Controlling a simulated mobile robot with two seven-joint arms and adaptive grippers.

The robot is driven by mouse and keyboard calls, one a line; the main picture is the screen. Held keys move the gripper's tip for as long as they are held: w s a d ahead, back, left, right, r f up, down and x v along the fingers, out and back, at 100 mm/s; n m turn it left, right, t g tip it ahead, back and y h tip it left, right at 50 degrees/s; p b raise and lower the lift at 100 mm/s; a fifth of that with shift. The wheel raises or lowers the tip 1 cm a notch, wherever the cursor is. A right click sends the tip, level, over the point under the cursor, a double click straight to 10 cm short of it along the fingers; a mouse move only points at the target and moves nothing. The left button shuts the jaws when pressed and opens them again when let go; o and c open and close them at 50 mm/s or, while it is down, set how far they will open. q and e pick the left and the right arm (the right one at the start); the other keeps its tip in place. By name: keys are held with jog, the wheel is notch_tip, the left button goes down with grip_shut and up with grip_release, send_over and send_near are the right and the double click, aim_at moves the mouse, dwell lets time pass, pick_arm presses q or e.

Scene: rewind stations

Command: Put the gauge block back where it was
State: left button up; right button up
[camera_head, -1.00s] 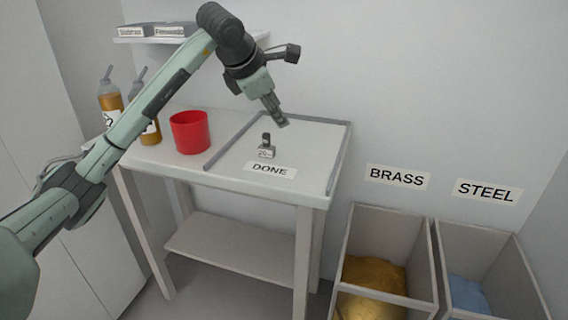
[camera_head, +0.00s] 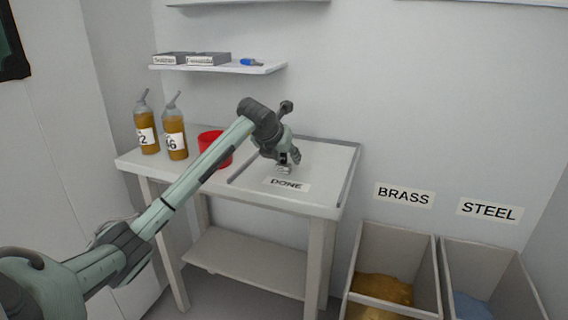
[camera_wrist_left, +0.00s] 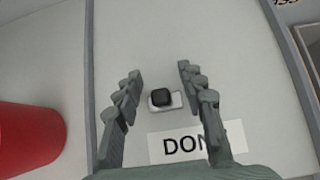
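The gauge block (camera_wrist_left: 160,98), a small pale block with a dark knob on top, stands on the table in the DONE area, just behind the DONE label (camera_wrist_left: 196,141). In the head view the block (camera_head: 284,170) is mostly covered by my left gripper (camera_head: 290,160). My left gripper is right above the block, pointing down. In the left wrist view its fingers (camera_wrist_left: 160,78) are open, one on each side of the block, with a gap on both sides. My right gripper is not in view.
A red cup (camera_head: 213,150) and two amber bottles (camera_head: 147,130) stand to the left on the table. A raised strip edges the DONE area. A wall shelf (camera_head: 225,67) holds two labelled boxes and a blue item. BRASS and STEEL bins (camera_head: 400,238) stand at right.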

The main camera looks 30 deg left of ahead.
pick_arm(q)
jog(key=shift+x, duration=0.8)
jog(key=shift+c, duration=0.5)
grip_shut()
jog(key=shift+r, duration=0.1)
